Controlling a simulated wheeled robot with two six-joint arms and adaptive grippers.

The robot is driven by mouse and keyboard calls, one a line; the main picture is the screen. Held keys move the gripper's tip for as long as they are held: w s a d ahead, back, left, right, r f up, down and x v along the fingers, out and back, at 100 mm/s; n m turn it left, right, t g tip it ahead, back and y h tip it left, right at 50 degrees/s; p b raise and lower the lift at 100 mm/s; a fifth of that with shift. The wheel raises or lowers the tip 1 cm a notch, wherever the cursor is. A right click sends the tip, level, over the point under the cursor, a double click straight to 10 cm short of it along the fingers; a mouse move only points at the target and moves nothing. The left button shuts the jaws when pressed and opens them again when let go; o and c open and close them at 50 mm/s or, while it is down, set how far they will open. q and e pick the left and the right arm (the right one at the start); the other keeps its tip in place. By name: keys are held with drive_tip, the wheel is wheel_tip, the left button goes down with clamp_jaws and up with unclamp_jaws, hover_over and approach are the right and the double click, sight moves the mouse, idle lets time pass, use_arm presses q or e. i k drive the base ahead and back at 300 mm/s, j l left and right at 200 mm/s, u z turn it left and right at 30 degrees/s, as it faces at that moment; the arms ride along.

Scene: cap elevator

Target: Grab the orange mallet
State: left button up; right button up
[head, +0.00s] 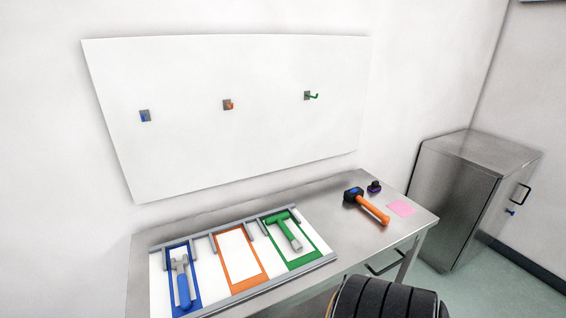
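The orange mallet (371,208) lies on the metal table (335,200), toward its right end. It has an orange handle and a black head with a blue face. The handle points toward the lower right. It lies outside the tray, apart from the other tools. Neither of my grippers is in the head view.
A white tray (207,263) holds a blue-handled tool (183,286) and a green hammer (284,230); its orange-framed slot is empty. A purple-black knob (374,187) and pink note (400,207) lie near the mallet. A black chair (388,300) stands in front. Hooks line the wall board (230,70).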

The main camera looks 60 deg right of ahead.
sight(353, 193)
drive_tip(key=z, duration=2.55)
